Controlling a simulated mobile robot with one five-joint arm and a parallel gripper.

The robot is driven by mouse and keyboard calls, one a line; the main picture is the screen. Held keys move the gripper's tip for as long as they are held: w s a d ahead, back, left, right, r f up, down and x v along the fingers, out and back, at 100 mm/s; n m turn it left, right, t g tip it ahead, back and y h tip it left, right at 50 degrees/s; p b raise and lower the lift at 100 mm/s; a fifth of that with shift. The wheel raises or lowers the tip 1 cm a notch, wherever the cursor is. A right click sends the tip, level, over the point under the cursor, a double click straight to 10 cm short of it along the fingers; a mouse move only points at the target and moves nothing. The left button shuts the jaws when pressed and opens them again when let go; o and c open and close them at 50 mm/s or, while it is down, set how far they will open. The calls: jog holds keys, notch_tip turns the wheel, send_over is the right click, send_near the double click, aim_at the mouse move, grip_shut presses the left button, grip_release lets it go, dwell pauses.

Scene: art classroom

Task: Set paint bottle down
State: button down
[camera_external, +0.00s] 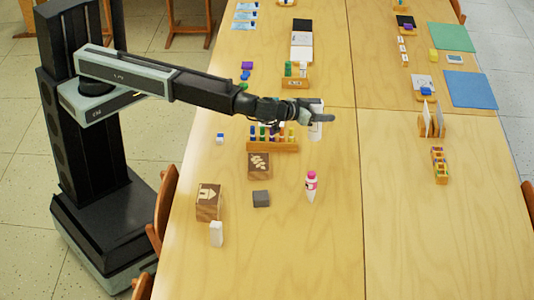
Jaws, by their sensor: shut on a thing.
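My gripper (321,118) is over the table, at the end of my outstretched arm. It is shut on a white paint bottle (315,132), which shows above and below the dark fingers and looks roughly upright. The fingers hide its middle. I cannot tell whether its base touches the table. Another bottle, white with a pink cap and label (311,187), stands on the table nearer the camera, apart from my gripper.
A wooden rack (272,147) of several coloured bottles is just left of my gripper. A wooden block with a leaf mark (259,165), a house block (208,202), a grey block (261,198) and a white block (216,234) lie nearer. The table's right half is clear nearby.

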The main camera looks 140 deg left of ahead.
aim_at(319, 140)
jog(key=shift+w+d+t, duration=0.15)
jog(key=shift+w+d, duration=0.2)
jog(key=shift+d, duration=0.25)
jog(key=shift+w+d+t, duration=0.15)
jog(key=shift+w+d, duration=0.2)
jog(key=shift+d, duration=0.2)
notch_tip(319, 140, down, 10)
jog(key=b, duration=1)
jog(key=shift+a+f, duration=0.1)
jog(key=shift+f, duration=0.1)
jog(key=shift+r, duration=0.2)
jog(key=shift+f, duration=0.1)
jog(key=c, duration=0.7)
grip_release()
jog(key=shift+o, duration=0.2)
